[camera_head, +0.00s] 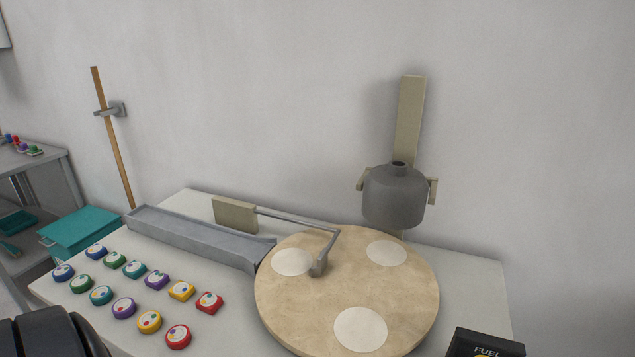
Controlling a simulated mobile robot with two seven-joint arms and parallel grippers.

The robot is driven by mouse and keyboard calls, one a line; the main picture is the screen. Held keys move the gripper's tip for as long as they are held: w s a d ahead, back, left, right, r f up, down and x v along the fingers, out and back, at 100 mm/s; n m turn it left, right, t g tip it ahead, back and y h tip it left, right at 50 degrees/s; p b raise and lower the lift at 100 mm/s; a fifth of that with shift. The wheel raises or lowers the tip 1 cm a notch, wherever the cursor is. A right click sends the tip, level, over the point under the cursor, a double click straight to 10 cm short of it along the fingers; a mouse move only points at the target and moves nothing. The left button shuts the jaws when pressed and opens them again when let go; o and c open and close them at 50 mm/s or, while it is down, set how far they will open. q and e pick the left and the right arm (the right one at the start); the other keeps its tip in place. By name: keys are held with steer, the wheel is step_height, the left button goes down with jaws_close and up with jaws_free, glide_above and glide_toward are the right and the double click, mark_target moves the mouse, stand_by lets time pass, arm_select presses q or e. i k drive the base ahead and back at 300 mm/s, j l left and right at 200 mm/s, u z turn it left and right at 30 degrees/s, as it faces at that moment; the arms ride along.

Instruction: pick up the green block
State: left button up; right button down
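Two green pieces with pale, dotted tops lie on the white table in the head view. One green piece (81,284) is in the front row, the other green piece (115,260) in the back row. Both lie flat with nothing on them. A small green item (36,150) also lies on the grey side table at the far left, too small to make out well. I cannot tell which of these is the green block. Neither gripper's fingers show. A dark rounded part of my own body fills the bottom left corner.
Similar blue, teal, purple, yellow and red (178,337) pieces surround the green ones. A grey trough (190,236) leads to a round tan disc (405,312). A grey pot-like vessel (394,197) hangs above it. A black FUEL box (487,344) stands at bottom right.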

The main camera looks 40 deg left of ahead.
mark_target(115, 260)
steer(key=u, duration=2.65)
steer(key=i+j, duration=0.3)
steer(key=u, duration=0.05)
